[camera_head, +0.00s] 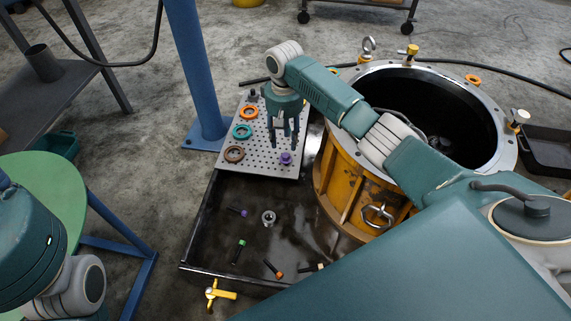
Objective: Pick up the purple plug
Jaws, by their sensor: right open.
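The purple plug (286,158) stands on the perforated grey plate (262,168), near its right front edge. My right gripper (284,142) points down over the right part of the plate, just behind the plug in the picture. Its fingers are apart and nothing shows between them. The gap between the fingertips and the plug is hard to judge from this angle. Part of my left arm shows at the lower left, but its gripper is out of view.
The dark tray (215,225) holds a metal nut and several colour-tipped bolts. The large yellow housing (335,185) stands close on the right. A blue post (192,70) rises at the left.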

